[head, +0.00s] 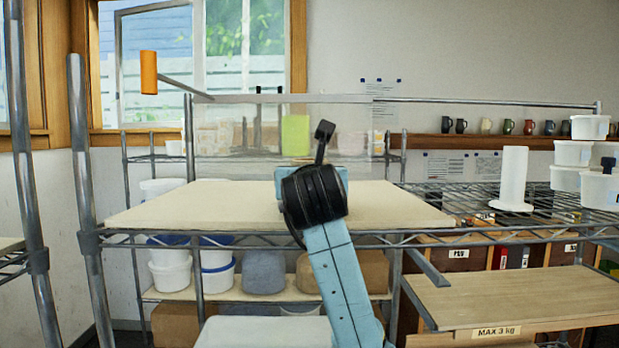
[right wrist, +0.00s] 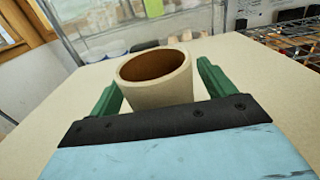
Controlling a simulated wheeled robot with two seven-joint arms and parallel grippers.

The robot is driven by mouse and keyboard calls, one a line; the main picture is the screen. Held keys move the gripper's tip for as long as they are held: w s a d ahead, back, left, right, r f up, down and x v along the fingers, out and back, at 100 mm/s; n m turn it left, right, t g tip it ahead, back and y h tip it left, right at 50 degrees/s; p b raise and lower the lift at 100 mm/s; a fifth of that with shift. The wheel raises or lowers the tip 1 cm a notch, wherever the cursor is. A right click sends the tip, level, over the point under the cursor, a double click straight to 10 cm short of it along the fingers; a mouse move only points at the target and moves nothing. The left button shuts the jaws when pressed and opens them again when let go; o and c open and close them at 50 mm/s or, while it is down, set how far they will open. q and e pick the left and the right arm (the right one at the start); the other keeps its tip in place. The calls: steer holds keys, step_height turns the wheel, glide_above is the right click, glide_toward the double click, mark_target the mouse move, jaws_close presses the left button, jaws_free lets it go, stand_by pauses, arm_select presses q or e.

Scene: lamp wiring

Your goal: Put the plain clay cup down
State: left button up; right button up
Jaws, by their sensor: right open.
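The plain clay cup (right wrist: 160,92) is cream outside and brown inside. In the right wrist view it stands upright on the pale board (right wrist: 245,75), its open mouth up. My right gripper (right wrist: 157,76) is open, with one green finger on each side of the cup. The gaps beside the cup are narrow, and I cannot tell whether either finger touches it. The gripper's body hides the cup's base. In the head view my right arm reaches over the board (head: 160,208), and its black wrist hides the cup and fingers. My left gripper is not in view.
A clear upright panel stands behind the board, with a green item (head: 295,135) beyond it. A white cylinder (head: 513,178) and stacked white tubs (head: 573,153) are on the wire rack to the right. Left and right parts of the board are bare. Mugs line a back shelf.

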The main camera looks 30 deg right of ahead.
steer(key=b+v, duration=0.2)
steer(key=v, duration=0.9)
steer(key=shift+s+a, duration=0.25)
steer(key=shift+f, duration=0.15)
